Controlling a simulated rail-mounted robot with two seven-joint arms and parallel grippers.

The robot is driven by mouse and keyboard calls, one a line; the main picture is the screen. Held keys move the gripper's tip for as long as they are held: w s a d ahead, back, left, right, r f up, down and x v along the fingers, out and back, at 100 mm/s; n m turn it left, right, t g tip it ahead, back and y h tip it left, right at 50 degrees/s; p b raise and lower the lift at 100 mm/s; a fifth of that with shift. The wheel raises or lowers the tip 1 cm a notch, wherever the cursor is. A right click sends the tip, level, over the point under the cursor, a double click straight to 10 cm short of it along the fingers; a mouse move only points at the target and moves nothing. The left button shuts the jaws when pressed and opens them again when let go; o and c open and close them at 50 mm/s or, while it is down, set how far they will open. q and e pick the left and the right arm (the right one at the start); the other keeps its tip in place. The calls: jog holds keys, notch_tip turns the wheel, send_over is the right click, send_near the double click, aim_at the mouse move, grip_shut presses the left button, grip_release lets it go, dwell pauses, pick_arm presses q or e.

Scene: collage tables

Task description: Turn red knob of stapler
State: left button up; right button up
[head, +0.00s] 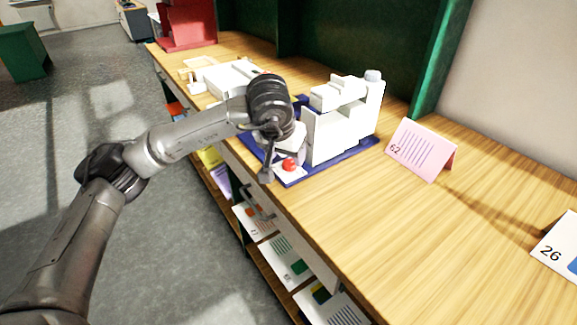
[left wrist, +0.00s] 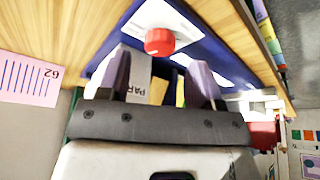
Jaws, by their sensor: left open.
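The stapler (head: 340,118) is a white machine on a blue base (head: 330,168), standing on the wooden counter. Its red knob (head: 289,165) sits on a small white plate at the near corner of the base. My left gripper (head: 283,155) is at the knob, pointing down, and partly hides that side of the stapler. In the left wrist view the gripper (left wrist: 163,72) is open, and the red knob (left wrist: 160,41) shows just beyond the gap between the fingertips. I cannot tell whether a finger touches it. My right gripper is not in view.
A pink card marked 62 (head: 421,150) stands right of the stapler, and a white card marked 26 (head: 559,246) is farther right. A white device (head: 228,78) is behind my left wrist. Shelves with papers (head: 285,258) lie under the counter. The counter's front right is clear.

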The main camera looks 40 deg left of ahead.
aim_at(289, 162)
pick_arm(q)
jog(key=shift+b+x, duration=0.5)
jog(key=shift+x, duration=1.3)
jog(key=shift+c, duration=0.2)
jog(key=c, duration=0.9)
jog(key=shift+o, duration=0.2)
jog(key=m+p, duration=0.1)
jog(key=p, duration=0.1)
jog(key=shift+r+m+h+p, duration=0.3)
jog(key=shift+p, duration=0.05)
jog(key=shift+f+m+h+p, duration=0.15)
jog(key=shift+m+h+p, duration=0.2)
jog(key=shift+m, duration=0.25)
jog(key=shift+f, duration=0.15)
